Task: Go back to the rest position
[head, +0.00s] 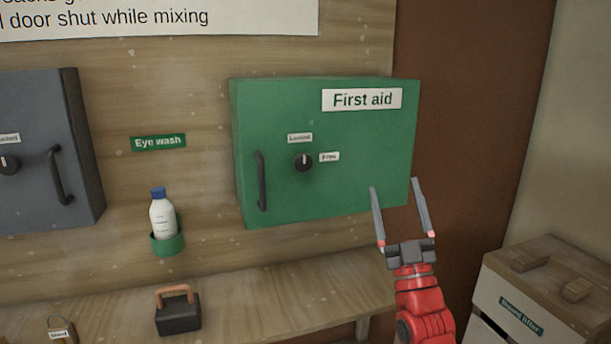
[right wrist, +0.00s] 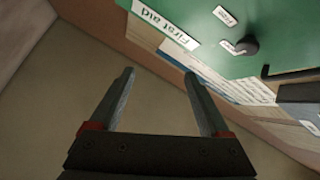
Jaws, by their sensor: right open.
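My right gripper (head: 398,190) is open and empty, its fingers pointing up in front of the lower right corner of the green first aid cabinet (head: 360,160). In the right wrist view the open fingers (right wrist: 157,90) have nothing between them, with the green cabinet (right wrist: 215,30) beyond at the upper right. The cabinet is shut, with a black handle (head: 262,181) at its left and a black knob (head: 303,163) between the labels "Locked" and "Free". The knob's mark points up toward "Locked". My left gripper is not in view.
A grey cabinet (head: 45,150) hangs at the left. An eye wash bottle (head: 162,215) sits in a green holder (head: 168,244). A dark block with a brown handle (head: 178,311) stands on the wooden shelf (head: 270,295). A wooden-topped unit (head: 560,270) stands at the lower right, near my right arm.

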